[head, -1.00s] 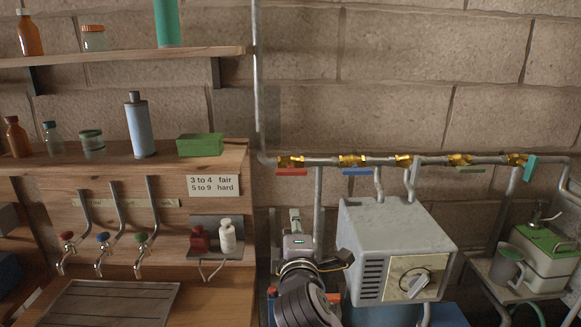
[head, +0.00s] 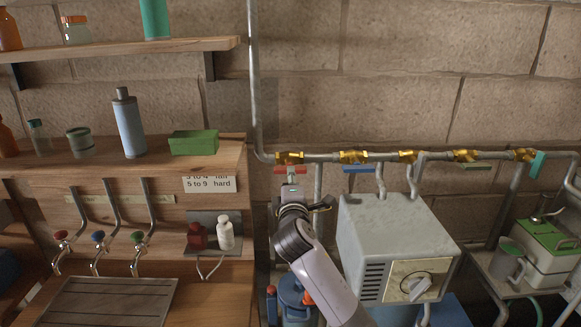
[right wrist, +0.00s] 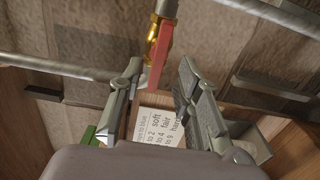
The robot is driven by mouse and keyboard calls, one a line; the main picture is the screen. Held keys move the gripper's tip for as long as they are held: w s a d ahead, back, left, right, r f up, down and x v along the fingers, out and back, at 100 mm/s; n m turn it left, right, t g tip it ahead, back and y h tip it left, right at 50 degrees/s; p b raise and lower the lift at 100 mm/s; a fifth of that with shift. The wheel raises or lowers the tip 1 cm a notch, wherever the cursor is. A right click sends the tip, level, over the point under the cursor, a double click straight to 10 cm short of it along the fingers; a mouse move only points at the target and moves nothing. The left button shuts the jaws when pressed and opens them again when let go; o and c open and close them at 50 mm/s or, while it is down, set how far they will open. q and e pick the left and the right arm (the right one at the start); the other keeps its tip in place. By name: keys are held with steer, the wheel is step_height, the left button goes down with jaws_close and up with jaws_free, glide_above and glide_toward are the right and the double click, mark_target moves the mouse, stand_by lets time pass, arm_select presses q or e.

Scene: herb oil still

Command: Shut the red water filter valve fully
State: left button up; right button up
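The red valve handle (head: 290,169) sits just under its brass valve (head: 289,157) at the left end of the wall pipe. In the head view the handle lies along the pipe. My right gripper (head: 291,182) is just below it. In the right wrist view the red handle (right wrist: 162,55) reaches down between the two fingertips of my right gripper (right wrist: 161,72). The fingers are open, with gaps visible on both sides of the handle. My left gripper is not in view.
A blue handle (head: 358,170), a green handle (head: 474,167) and a teal handle (head: 538,165) hang further right along the pipe (head: 330,157). A grey box with a dial (head: 395,235) stands right of my arm. A wooden shelf unit (head: 215,162) is at left.

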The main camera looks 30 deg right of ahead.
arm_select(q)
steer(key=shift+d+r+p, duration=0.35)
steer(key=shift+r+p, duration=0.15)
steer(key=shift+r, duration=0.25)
arm_select(e)
steer(key=x, duration=0.4)
steer(key=shift+w+d, duration=0.1)
steer(key=shift+w, duration=0.05)
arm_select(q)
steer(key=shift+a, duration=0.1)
arm_select(e)
steer(key=shift+c, duration=0.5)
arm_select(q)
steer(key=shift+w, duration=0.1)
arm_select(e)
jaws_close()
